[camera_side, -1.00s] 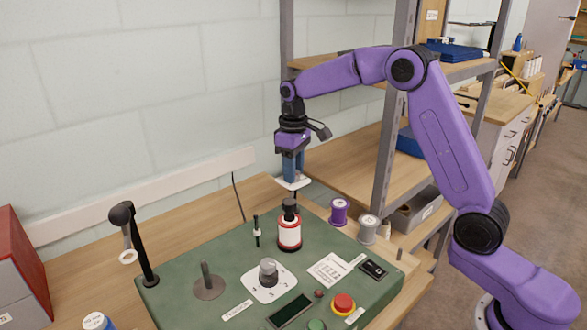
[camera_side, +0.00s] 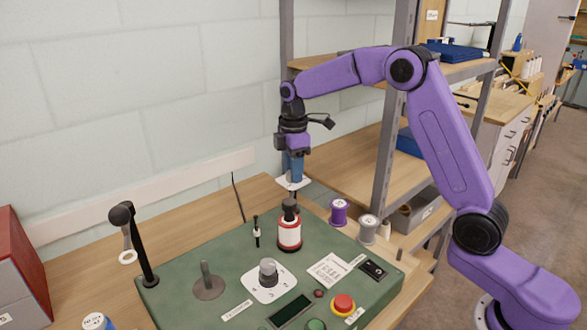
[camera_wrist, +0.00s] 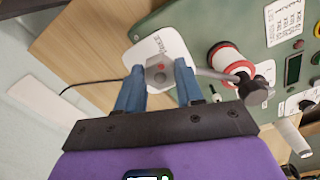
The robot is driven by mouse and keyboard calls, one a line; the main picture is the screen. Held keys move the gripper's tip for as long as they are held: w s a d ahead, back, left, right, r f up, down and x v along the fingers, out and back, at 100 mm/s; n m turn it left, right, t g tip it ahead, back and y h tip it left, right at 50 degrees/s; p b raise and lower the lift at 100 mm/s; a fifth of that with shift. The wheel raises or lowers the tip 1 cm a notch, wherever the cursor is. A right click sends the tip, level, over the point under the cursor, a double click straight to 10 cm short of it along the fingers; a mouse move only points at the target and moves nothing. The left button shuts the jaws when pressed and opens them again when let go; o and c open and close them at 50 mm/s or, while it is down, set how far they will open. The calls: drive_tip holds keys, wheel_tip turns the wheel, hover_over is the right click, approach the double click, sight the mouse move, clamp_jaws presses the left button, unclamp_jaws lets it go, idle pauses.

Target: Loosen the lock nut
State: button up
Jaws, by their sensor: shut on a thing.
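The lock nut (camera_wrist: 158,75) is a grey hexagonal piece with a small red mark, seen end-on in the wrist view. It sits over a white labelled plate (camera_wrist: 152,45); the plate also shows in the side view (camera_side: 305,184). My gripper (camera_wrist: 159,70) has blue fingers, one on each side of the nut, shut on it. In the side view my gripper (camera_side: 293,178) points down at the plate at the back of the green panel (camera_side: 220,258), and its fingers hide the nut.
Purple (camera_side: 339,212) and grey (camera_side: 368,229) spools stand to the right. A black post (camera_side: 145,255) rises at the left. A metal shelf upright (camera_side: 390,150) stands behind my arm.

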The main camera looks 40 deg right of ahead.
drive_tip(key=shift+w+a+r+n, duration=0.1)
drive_tip(key=shift+r+n, duration=0.05)
drive_tip(key=shift+n, duration=0.45)
drive_tip(key=o, duration=1)
drive_tip(key=shift+o, duration=0.2)
wheel_tip(320, 180, up, 17)
drive_tip(key=shift+r, duration=0.15)
idle(0.4)
